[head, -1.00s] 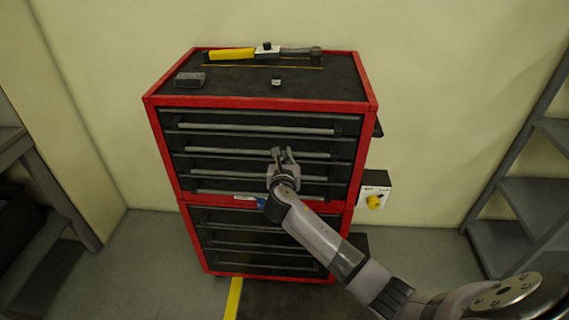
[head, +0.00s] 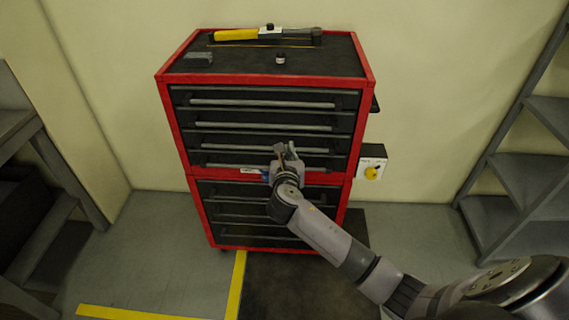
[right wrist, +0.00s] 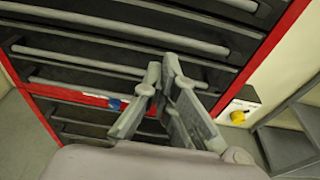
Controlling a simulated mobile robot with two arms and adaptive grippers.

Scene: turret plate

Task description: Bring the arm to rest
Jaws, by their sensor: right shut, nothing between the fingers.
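My right arm comes in from the lower right of the head view. Its gripper (head: 286,148) is in front of the drawers of a red and black tool cabinet (head: 180,130). The right wrist view shows the fingers (right wrist: 163,66) shut together at their tips, with nothing between them. Behind them are drawer handles (right wrist: 110,68). I cannot tell the exact gap between the fingers and the cabinet front. My left gripper is not in view.
On the cabinet top lie a yellow-handled tool (head: 237,34), a dark block (head: 198,58) and a small cylinder (head: 281,59). A yellow-knobbed box (head: 371,170) is at the cabinet's right side. Shelves (head: 530,180) stand at right. Floor at left front is clear.

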